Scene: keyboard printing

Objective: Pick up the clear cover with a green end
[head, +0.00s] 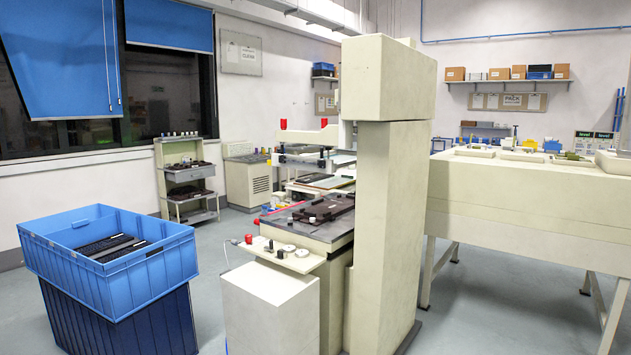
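I cannot make out a clear cover with a green end. Small green items (574,156) lie on top of the long cream machine (525,192) at the right, also too small to identify. Neither of my grippers is in the head view.
The tall cream printing machine (390,180) stands in the centre, with a dark fixture (325,208) on its bed. A blue crate (160,262) holding black keyboards stands at the left on a darker blue one (125,325).

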